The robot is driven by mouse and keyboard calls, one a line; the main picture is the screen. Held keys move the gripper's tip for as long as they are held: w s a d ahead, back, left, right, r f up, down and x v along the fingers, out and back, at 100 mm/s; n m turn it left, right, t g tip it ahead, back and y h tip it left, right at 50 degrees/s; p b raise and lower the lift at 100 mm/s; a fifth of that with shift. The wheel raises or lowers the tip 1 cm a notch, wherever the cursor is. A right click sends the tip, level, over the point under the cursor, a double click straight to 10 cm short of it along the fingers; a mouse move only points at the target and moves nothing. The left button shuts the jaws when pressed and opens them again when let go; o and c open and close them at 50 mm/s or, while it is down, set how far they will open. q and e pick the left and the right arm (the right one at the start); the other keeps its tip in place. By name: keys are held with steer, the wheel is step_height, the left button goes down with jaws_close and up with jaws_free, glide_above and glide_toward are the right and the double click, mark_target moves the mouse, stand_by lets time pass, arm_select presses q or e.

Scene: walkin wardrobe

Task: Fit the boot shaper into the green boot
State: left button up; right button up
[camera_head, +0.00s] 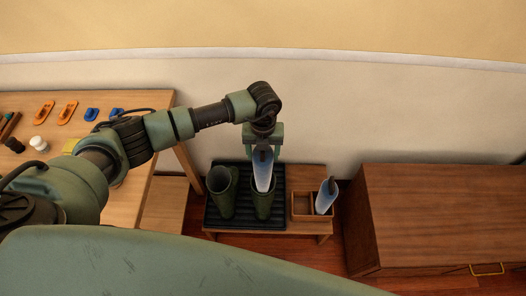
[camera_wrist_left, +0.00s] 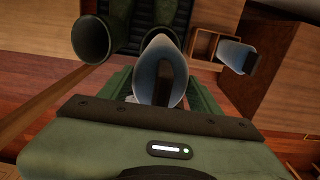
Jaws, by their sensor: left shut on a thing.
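Two green boots stand upright side by side on a black ribbed tray: the left boot (camera_head: 222,193) and the right boot (camera_head: 262,208). My left gripper (camera_head: 263,150) is above the right boot, pointing down, shut on a pale blue boot shaper (camera_head: 262,176). The shaper hangs roughly upright, its lower end at the right boot's opening; how far it is inside I cannot tell. In the left wrist view the held shaper (camera_wrist_left: 161,72) hides much of what lies below, and the left boot's open top (camera_wrist_left: 92,38) shows beside it. My right gripper is not in view.
The black tray (camera_head: 211,215) rests on a low wooden bench (camera_head: 304,178). On the bench, a wooden divided box (camera_head: 303,206) holds a second shaper (camera_head: 326,197). A work table (camera_head: 140,105) with small items stands left, a brown cabinet (camera_head: 440,215) right. The wall (camera_head: 350,110) is behind.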

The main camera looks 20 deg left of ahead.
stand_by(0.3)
arm_select(q)
steer(key=shift+f+b, duration=2.35)
steer(key=shift+f, duration=0.6)
steer(key=shift+f+b, duration=2.4)
steer(key=shift+f, duration=0.65)
